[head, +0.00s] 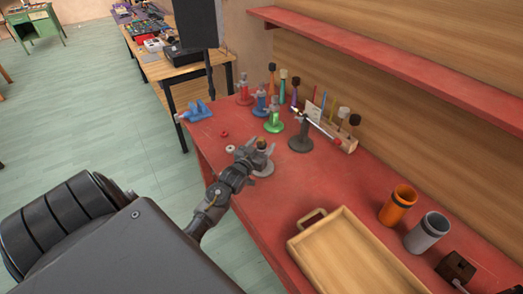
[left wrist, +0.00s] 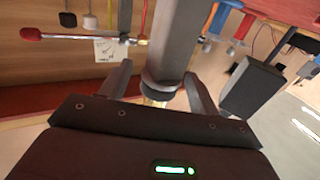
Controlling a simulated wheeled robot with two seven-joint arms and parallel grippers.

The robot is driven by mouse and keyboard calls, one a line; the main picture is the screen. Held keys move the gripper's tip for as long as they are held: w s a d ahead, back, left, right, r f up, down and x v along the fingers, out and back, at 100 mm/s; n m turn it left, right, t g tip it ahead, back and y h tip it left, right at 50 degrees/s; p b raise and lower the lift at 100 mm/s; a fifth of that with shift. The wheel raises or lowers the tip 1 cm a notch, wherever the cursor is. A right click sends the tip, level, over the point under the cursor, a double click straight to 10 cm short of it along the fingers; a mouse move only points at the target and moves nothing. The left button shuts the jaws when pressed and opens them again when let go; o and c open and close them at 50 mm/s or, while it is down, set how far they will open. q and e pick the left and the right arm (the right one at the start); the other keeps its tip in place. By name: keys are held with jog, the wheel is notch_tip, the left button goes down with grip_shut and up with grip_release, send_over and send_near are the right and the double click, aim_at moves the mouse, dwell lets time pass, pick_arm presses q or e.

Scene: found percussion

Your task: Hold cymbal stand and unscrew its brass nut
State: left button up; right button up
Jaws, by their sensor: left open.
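A grey stand (head: 264,169) with a round base stands on the red bench, with a brass nut (head: 262,143) at its top. My left gripper (head: 250,153) is open beside the upper part of this stand. In the left wrist view, a grey post (left wrist: 172,45) comes down between the open left fingers (left wrist: 158,85), with a gap on the right side. The brass nut shows there (left wrist: 155,100) at the post's end, close to the palm. Contact with the fingers cannot be told. My right gripper is out of view.
A dark stand (head: 301,140), a green stand (head: 274,122), a blue stand (head: 261,103) and a red stand (head: 244,92) stand behind. A wooden tray (head: 308,240), an orange cup (head: 398,205) and a grey cup (head: 428,233) are nearer. A pale ring (head: 230,149) lies left of the gripper.

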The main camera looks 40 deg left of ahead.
pick_arm(q)
grip_shut()
dwell(0.4)
jog(key=shift+r, duration=0.15)
jog(key=shift+r+b, duration=0.55)
jog(key=shift+r, duration=0.35)
jog(key=s+a+r+b, duration=0.2)
jog(key=s+a+r, duration=0.1)
jog(key=s+r, duration=0.8)
jog(key=s, duration=0.2)
jog(key=shift+s+b, duration=0.3)
jog(key=shift+s, duration=0.1)
